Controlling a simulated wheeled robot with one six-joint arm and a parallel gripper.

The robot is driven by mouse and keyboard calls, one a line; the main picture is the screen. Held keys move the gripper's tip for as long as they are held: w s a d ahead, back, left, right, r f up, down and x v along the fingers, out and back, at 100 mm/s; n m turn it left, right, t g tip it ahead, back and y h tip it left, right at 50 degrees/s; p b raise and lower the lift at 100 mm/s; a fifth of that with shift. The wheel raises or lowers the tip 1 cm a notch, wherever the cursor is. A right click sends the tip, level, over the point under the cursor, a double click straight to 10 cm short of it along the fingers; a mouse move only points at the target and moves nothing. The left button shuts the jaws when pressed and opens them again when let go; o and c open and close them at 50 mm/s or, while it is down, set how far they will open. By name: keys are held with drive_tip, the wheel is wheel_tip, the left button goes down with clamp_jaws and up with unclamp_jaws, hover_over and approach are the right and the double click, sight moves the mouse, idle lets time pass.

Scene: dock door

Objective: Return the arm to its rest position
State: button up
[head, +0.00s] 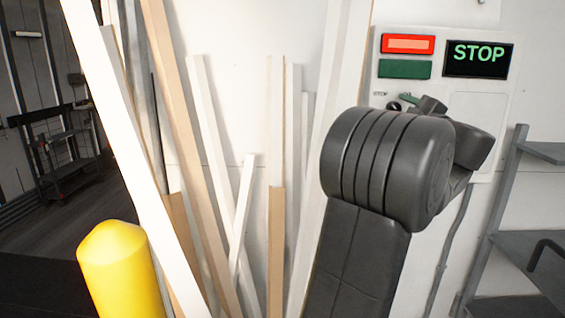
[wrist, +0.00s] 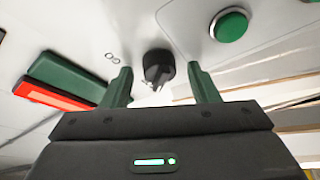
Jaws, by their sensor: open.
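My arm rises in the head view, bent in front of a white control panel (head: 490,115). My gripper is mostly hidden there behind my arm. In the wrist view my gripper (wrist: 162,84) is open, its two green fingers apart. A black rotary knob (wrist: 158,68) shows between and beyond the fingertips, with nothing gripped. I cannot tell how far the fingertips are from the knob. A round green button (wrist: 229,25) is on the panel, up and right of the knob.
The panel has a lit red lamp (head: 408,44), a dark green lamp (head: 405,69) and a display (head: 478,58) reading STOP. Long boards (head: 205,130) lean on the wall left of my arm. A yellow bollard (head: 120,270) stands front left. Grey shelving (head: 510,250) is at right.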

drive_tip(key=shift+s+a+f+m+t+h+p, duration=0.15)
drive_tip(key=shift+m+t+h+p, duration=0.75)
drive_tip(key=shift+m, duration=2.05)
drive_tip(key=shift+s+a+f+m+t+h+p, duration=0.1)
drive_tip(key=shift+s+f+m+t+h+p, duration=0.25)
drive_tip(key=shift+m+h, duration=1.85)
drive_tip(key=shift+s+a+m+t+h+p, duration=0.1)
drive_tip(key=shift+m+t+h+p, duration=0.4)
drive_tip(key=shift+m, duration=3.25)
drive_tip(key=shift+t, duration=0.25)
